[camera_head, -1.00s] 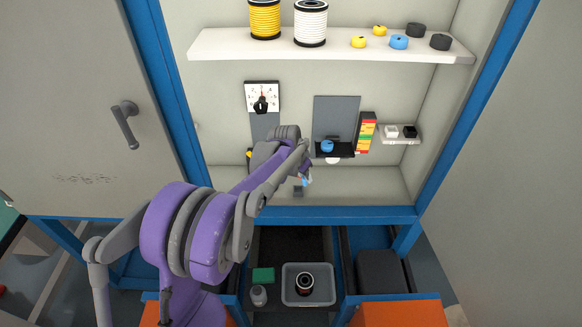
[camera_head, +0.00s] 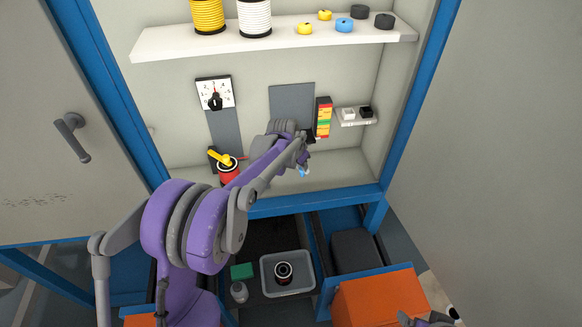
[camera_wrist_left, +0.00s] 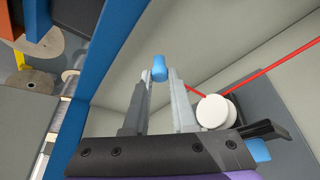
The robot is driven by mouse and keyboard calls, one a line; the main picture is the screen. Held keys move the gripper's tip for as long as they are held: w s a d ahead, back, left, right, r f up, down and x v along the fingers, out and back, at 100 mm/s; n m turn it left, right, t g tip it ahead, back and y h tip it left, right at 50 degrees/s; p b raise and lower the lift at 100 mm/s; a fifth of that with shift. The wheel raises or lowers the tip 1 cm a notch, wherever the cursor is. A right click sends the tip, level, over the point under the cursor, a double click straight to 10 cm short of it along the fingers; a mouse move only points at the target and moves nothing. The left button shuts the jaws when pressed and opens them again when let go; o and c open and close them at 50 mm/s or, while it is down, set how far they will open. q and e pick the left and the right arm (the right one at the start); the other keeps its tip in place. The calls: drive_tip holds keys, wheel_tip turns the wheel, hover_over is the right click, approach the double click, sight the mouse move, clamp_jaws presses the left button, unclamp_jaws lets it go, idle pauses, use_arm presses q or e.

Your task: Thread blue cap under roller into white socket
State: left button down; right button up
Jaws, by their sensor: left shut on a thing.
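My left gripper (camera_head: 303,168) is inside the cabinet, low in front of the back wall. In the left wrist view its fingertips (camera_wrist_left: 160,74) are shut on a small blue cap (camera_wrist_left: 159,67). The cap's blue tip (camera_head: 304,173) also shows in the head view. A red cable (camera_wrist_left: 280,60) runs from near the right finger to a white roller (camera_wrist_left: 213,111), then off to the upper right. The roller is hidden by my arm in the head view. A small white block (camera_head: 348,113), possibly the socket, sits on a little side shelf. Only part of my right arm (camera_head: 428,321) shows at the bottom edge.
A grey panel (camera_head: 291,103) and a coloured block stack (camera_head: 323,117) are close behind my gripper. A red spool with a yellow handle (camera_head: 228,170) stands left. The upper shelf (camera_head: 160,45) holds spools and discs. The cabinet's blue front edge (camera_head: 310,197) lies below.

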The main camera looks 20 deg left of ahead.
use_arm(q)
drive_tip(key=shift+w+d+p, duration=0.15)
drive_tip(key=shift+w+d, duration=0.45)
drive_tip(key=shift+d, duration=0.35)
drive_tip(key=shift+w+d+p, duration=0.1)
drive_tip(key=shift+w+d, duration=0.45)
drive_tip(key=shift+d, duration=0.4)
drive_tip(key=shift+w+d+p, duration=0.15)
drive_tip(key=shift+w+d, duration=0.45)
drive_tip(key=shift+d, duration=0.35)
